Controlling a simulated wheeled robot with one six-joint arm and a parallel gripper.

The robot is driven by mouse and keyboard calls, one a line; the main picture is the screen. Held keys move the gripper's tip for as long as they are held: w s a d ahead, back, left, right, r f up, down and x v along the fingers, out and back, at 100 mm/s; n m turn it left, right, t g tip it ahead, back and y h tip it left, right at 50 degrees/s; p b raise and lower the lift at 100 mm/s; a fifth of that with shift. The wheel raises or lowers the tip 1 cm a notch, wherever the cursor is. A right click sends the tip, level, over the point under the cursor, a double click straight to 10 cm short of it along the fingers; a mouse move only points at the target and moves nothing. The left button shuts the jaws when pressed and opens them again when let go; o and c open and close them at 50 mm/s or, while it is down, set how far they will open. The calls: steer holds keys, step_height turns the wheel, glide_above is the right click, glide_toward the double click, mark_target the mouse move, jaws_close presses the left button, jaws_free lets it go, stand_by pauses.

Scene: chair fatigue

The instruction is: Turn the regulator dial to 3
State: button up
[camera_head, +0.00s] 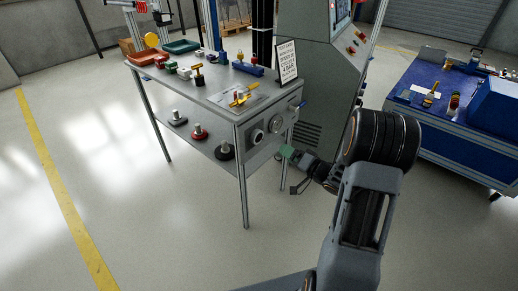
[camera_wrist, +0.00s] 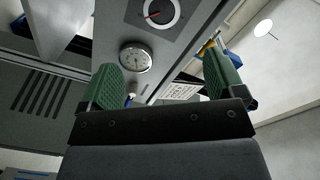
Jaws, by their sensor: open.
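The regulator dial (camera_wrist: 155,12) is a round dark knob with a red pointer inside a white ring, cut by the top edge of the wrist view. Its numbers are too small to read. A round white gauge (camera_wrist: 135,58) sits beside it on the grey panel. In the head view the panel on the table's end carries a dark round knob (camera_head: 257,136) and a pale round face (camera_head: 276,123). My gripper (camera_wrist: 165,78) has green ribbed fingers, spread apart with nothing between them. In the head view my gripper (camera_head: 288,152) is just right of the panel, apparently apart from the dial.
The workbench (camera_head: 226,98) bears coloured parts, trays and a test card (camera_head: 286,62). Several weights stand on its lower shelf. A grey cabinet (camera_head: 310,80) stands behind it. A blue cart (camera_head: 440,115) is at the right. Floor left and front is clear.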

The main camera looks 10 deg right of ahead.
mark_target(258, 139)
steer(key=b+x, duration=0.1)
steer(key=x, duration=0.5)
steer(key=b+x, duration=0.2)
steer(key=x, duration=0.5)
steer(key=shift+a+f, duration=0.1)
steer(key=shift+a, duration=0.3)
steer(key=shift+a, duration=0.1)
steer(key=c, duration=0.9)
